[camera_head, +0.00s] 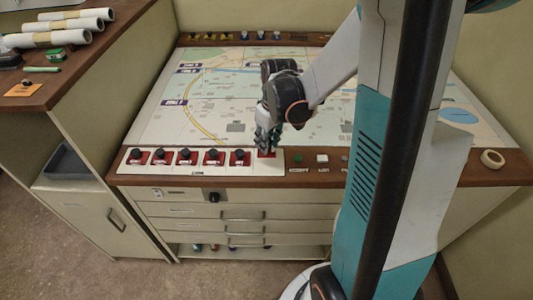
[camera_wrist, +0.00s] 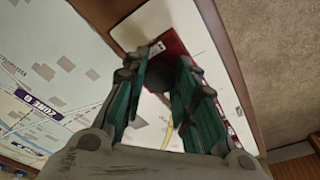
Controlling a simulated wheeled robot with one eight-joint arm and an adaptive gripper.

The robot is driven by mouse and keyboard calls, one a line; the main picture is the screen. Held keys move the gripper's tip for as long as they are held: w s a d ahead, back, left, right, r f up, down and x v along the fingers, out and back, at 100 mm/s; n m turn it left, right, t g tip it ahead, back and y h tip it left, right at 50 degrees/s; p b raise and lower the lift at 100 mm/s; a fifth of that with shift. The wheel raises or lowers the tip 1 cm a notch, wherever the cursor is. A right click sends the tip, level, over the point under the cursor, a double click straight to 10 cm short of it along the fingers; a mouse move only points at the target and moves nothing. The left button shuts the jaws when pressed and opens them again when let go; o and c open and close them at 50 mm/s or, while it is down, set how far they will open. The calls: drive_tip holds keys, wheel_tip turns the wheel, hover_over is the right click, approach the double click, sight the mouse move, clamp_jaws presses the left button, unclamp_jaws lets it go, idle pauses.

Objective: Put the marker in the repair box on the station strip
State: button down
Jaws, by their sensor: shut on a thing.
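The station strip (camera_head: 197,170) is a white panel along the front edge of the map table, with a row of red boxes. Several of these boxes hold dark round-topped markers, such as the leftmost marker (camera_head: 137,154). My gripper (camera_head: 267,148) points down over the rightmost red box (camera_head: 264,154), its green fingers largely covering that box. In the wrist view my gripper (camera_wrist: 165,75) is shut on a dark marker (camera_wrist: 180,76), right above or in a red box (camera_wrist: 167,46). I cannot tell whether the marker touches the strip. The box's label is not readable.
A tape roll (camera_head: 492,158) lies at the right end of the wooden edge. A side counter (camera_head: 90,70) with rolled papers (camera_head: 60,28) stands at left. The map (camera_head: 215,95) behind is flat.

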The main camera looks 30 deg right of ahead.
sight(271, 151)
drive_tip(key=shift+f+b, duration=0.8)
drive_tip(key=shift+f, duration=1.5)
drive_tip(key=shift+f, duration=0.2)
drive_tip(key=c, duration=1.3)
unclamp_jaws()
drive_tip(key=shift+r, duration=0.1)
drive_tip(key=r+p, duration=0.1)
drive_tip(key=r, duration=0.3)
drive_tip(key=s+r+p, duration=0.1)
drive_tip(key=r+p, duration=0.1)
drive_tip(key=r, duration=0.2)
drive_tip(key=s+r+p, duration=0.1)
drive_tip(key=r, duration=0.3)
drive_tip(key=shift+d+r, duration=0.1)
drive_tip(key=shift+d, duration=0.1)
drive_tip(key=shift+w, duration=0.1)
